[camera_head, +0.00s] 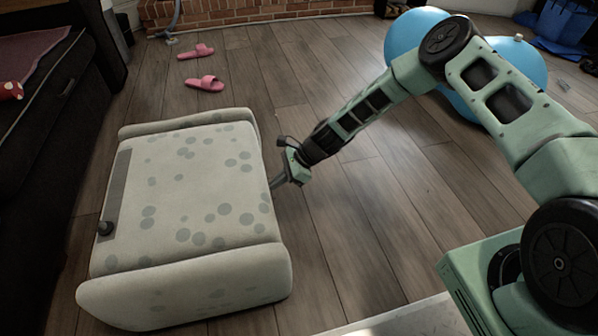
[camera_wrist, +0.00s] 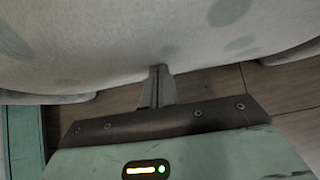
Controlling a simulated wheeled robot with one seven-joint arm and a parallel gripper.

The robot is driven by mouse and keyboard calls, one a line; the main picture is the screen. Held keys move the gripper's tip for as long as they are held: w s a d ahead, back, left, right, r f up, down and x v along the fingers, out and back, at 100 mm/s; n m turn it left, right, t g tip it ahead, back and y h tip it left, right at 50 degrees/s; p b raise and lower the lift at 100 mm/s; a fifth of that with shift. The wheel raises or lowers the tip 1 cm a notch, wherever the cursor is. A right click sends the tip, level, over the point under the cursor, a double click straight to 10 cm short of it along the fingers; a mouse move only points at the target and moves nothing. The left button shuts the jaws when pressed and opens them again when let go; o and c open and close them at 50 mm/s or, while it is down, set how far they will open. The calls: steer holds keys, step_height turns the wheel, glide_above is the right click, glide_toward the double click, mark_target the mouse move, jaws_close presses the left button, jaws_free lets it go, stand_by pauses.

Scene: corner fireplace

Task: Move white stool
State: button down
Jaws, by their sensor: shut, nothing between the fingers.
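The white stool (camera_head: 190,195) is a low padded piece with grey spots and rolled ends. It stands on the wooden floor left of my arm in the head view. My gripper (camera_head: 277,183) is shut and empty at the stool's right side, low down. In the wrist view the shut fingers (camera_wrist: 158,72) point at the stool's pale spotted side (camera_wrist: 120,45), and their tips reach it or come very close. I cannot tell if they touch.
Pink slippers (camera_head: 205,83) lie on the floor beyond the stool. A dark sofa (camera_head: 50,110) stands close on the left. Blue balloons (camera_head: 415,35) are behind my arm. A brick hearth (camera_head: 240,12) is at the back. Floor (camera_head: 345,235) right of the stool is clear.

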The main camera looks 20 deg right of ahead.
mark_target(260, 166)
steer(key=a+p, duration=0.1)
steer(key=a, duration=1.5)
steer(key=shift+a, duration=0.15)
steer(key=shift+r, duration=0.1)
steer(key=p+v, duration=0.1)
steer(key=v, duration=0.2)
steer(key=d+f+p+v, duration=0.1)
steer(key=p+v, duration=0.1)
steer(key=v, duration=0.2)
steer(key=d+f+p+v, duration=0.1)
steer(key=p+v, duration=0.1)
steer(key=v, duration=0.2)
steer(key=shift+d+r, duration=0.1)
steer(key=shift+r, duration=0.05)
steer(key=shift+d+r+p, duration=0.4)
steer(key=shift+d+p, duration=0.05)
steer(key=shift+d, duration=0.15)
